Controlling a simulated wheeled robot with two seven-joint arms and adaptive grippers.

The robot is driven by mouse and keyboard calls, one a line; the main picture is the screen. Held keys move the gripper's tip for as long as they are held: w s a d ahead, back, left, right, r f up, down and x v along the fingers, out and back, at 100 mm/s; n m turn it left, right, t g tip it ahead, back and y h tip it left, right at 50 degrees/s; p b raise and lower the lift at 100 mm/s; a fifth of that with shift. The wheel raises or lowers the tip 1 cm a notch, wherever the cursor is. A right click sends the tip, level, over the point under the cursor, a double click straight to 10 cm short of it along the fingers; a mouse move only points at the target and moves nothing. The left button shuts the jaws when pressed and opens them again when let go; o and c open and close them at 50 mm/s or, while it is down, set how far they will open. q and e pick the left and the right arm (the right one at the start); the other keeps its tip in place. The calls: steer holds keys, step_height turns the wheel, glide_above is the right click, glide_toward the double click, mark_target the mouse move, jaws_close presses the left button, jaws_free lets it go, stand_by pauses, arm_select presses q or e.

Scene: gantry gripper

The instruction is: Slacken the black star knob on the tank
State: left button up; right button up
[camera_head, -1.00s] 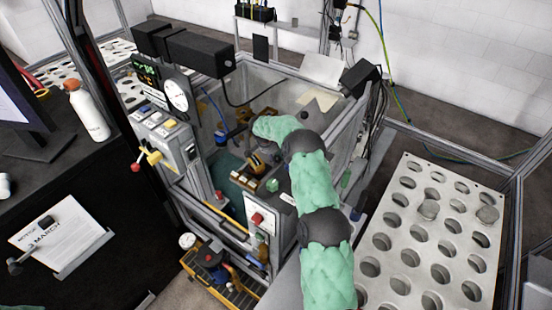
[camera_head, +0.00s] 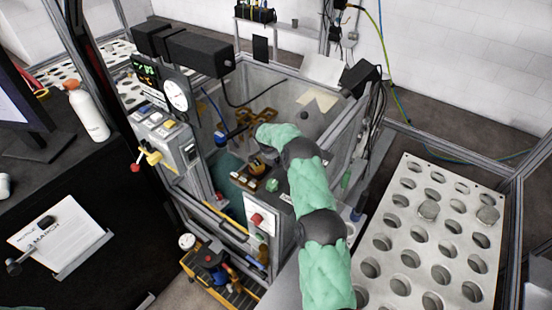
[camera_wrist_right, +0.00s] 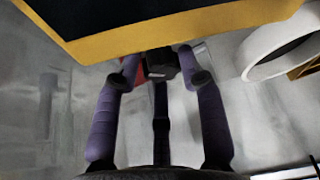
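My right gripper (camera_head: 262,156) is inside the grey tank (camera_head: 335,125), at the end of my green-sleeved arm, and mostly hidden in the head view. In the right wrist view its purple fingers (camera_wrist_right: 160,75) stand apart. A small black block-like part (camera_wrist_right: 161,64) with a red patch beside it shows between and beyond the fingertips; I cannot tell whether they touch it or whether it is the star knob. A small dark round part (camera_head: 304,116) shows on the tank's far side; its shape is too small to read. My left gripper is not in view.
A yellow-edged black beam (camera_wrist_right: 180,25) crosses close above the fingers, with a white ring (camera_wrist_right: 275,50) to the right. A yellow crossed part (camera_head: 238,126) lies in the tank. A control panel (camera_head: 168,135) stands left; a perforated white table (camera_head: 410,240) stands right.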

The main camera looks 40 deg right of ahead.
steer(key=shift+n+t+b, duration=0.6)
steer(key=shift+n+b, duration=0.35)
steer(key=shift+n, duration=0.35)
steer(key=shift+d+r+n+y, duration=0.1)
steer(key=shift+n+y, duration=0.2)
steer(key=shift+n, duration=0.4)
steer(key=shift+n+t+y+b, duration=0.3)
steer(key=shift+n+t, duration=0.2)
steer(key=shift+n, duration=0.5)
steer(key=shift+r, duration=0.1)
steer(key=o, duration=1.1)
